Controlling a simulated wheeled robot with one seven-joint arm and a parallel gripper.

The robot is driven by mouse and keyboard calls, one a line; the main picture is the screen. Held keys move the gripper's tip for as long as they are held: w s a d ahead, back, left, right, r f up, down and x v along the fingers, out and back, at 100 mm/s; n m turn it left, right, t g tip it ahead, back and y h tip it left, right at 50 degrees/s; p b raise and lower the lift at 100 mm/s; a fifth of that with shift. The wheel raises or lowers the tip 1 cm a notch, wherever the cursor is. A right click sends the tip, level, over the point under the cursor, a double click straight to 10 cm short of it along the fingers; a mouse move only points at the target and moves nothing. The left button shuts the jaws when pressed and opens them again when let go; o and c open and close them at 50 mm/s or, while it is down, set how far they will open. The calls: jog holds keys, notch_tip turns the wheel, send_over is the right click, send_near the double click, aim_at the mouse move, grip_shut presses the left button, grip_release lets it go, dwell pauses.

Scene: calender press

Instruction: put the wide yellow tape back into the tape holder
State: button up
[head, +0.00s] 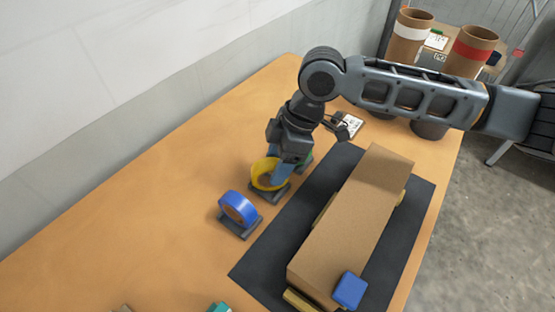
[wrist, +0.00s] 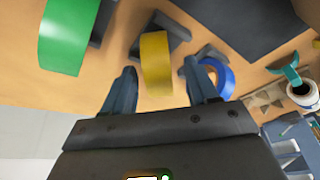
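The wide yellow tape (head: 262,176) is at a dark holder (head: 272,195) on the wooden table in the head view; I cannot tell whether it is fully seated. My gripper (head: 280,174) points down at the tape and partly hides it. In the wrist view the yellow tape (wrist: 156,62) stands between the two blue fingers of my gripper (wrist: 161,80), with a gap on each side. The gripper is open. The dark holder (wrist: 172,32) shows behind the tape in that view.
A blue tape (head: 238,208) sits in its holder nearer the camera. A green tape (wrist: 66,35) stands on the other side. A long cardboard box (head: 350,215) lies on a dark mat (head: 255,268) to the right. The table's left part is clear.

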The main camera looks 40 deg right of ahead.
jog(key=shift+r, duration=0.3)
jog(key=v, duration=1.2)
jog(key=shift+a, duration=0.1)
